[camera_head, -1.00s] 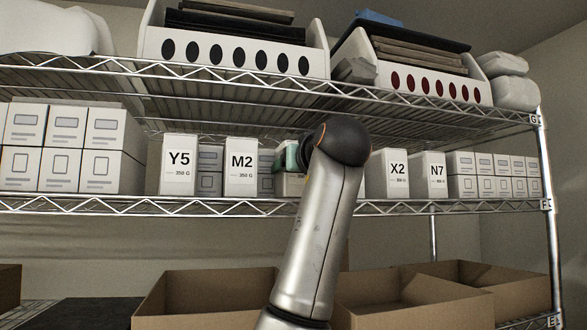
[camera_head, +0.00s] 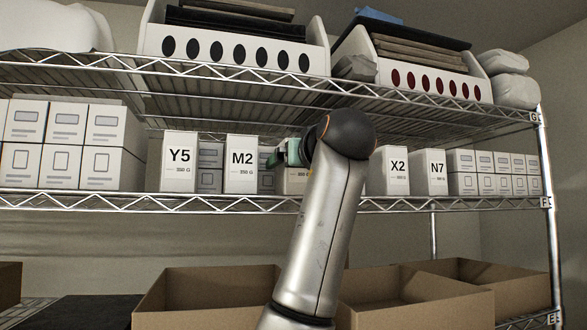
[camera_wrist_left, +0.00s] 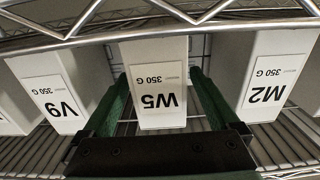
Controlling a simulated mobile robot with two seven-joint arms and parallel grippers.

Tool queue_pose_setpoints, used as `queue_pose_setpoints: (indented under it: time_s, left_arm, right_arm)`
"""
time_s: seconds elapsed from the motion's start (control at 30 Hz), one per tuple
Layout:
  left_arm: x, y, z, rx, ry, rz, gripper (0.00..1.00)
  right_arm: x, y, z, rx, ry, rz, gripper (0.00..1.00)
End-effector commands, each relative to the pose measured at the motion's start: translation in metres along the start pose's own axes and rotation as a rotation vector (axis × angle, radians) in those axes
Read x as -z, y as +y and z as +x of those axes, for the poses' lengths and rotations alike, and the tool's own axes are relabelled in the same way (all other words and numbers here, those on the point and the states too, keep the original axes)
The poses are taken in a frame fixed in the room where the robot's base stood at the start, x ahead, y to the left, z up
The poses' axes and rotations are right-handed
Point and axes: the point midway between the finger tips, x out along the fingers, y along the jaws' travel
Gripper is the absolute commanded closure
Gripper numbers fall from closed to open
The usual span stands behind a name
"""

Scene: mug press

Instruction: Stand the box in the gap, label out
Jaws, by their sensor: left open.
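The white box labelled W5 (camera_wrist_left: 160,85) stands in the row between the box M2 (camera_wrist_left: 272,80) and the box V9 (camera_wrist_left: 55,95) in the left wrist view, which shows the shelf upside down. Its label faces out, the same way up as its neighbours' labels. My left gripper (camera_wrist_left: 160,78) is open, one green finger on each side of W5. In the head view my left gripper (camera_head: 284,153) shows as a small teal part right of M2 (camera_head: 241,163). My right gripper is not in view.
The boxes Y5 (camera_head: 179,160), X2 (camera_head: 396,170) and N7 (camera_head: 433,172) stand along the same wire shelf (camera_head: 120,201). Stacked cartons (camera_head: 62,145) fill its left end. Another wire shelf with white bins (camera_head: 235,52) hangs close above. Open cardboard boxes (camera_head: 205,295) are below.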

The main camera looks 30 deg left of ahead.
Motion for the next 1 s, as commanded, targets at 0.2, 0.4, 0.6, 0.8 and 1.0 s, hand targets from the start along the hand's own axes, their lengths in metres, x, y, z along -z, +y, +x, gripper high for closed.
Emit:
queue_pose_setpoints:
  time_s: [0.2, 0.4, 0.6, 0.8, 1.0]
  left_arm:
    - [-0.004, 0.001, -0.049, -0.004, 0.004, -0.001, 0.05]
    - [-0.003, 0.001, -0.087, -0.004, 0.004, -0.001, 0.05]
    - [-0.001, 0.000, -0.106, -0.001, 0.002, 0.001, 0.05]
    - [-0.001, 0.000, -0.109, 0.000, 0.001, 0.001, 0.05]
    - [-0.001, 0.000, -0.109, 0.000, 0.001, 0.001, 0.05]
  right_arm:
    - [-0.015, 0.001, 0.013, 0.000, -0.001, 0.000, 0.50]
    - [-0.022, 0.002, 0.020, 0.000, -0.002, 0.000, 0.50]
    - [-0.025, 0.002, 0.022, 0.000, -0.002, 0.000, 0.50]
    - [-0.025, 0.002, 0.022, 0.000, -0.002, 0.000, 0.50]
    - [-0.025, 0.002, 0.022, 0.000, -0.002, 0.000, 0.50]
